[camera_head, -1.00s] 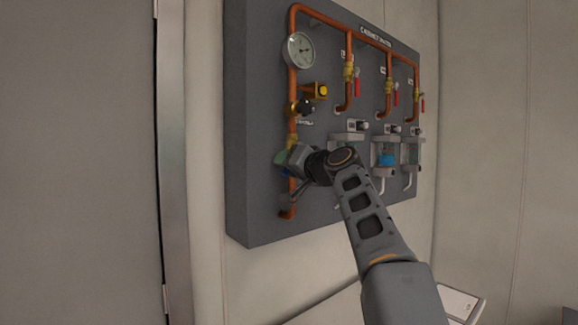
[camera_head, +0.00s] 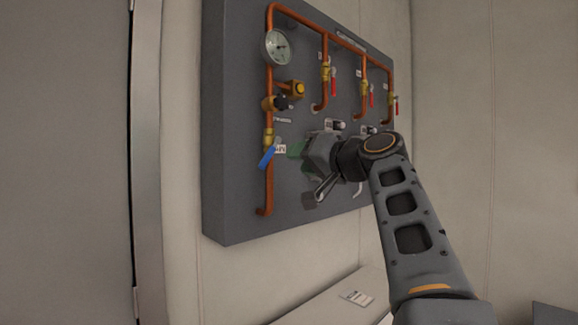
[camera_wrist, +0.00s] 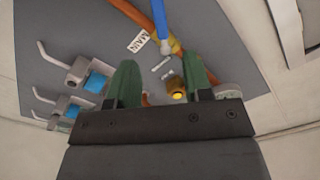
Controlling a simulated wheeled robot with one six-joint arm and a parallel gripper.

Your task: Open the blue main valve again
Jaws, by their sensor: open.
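The blue main valve handle (camera_head: 267,158) sits on a brass valve body (camera_head: 268,137) low on the left copper pipe. The handle slants down and left, at an angle to the pipe. In the wrist view the blue handle (camera_wrist: 161,20) is at the top, beside the "MAIN" label (camera_wrist: 137,41). My gripper (camera_head: 296,150) is to the right of the valve in front of the panel, apart from the handle. In the wrist view its green fingers (camera_wrist: 160,78) are spread with nothing held between them, and the handle lies beyond their tips.
Several red-handled valves (camera_head: 333,84) are at the right. A pale surface (camera_head: 330,300) lies below. My arm hides the panel's lower right.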

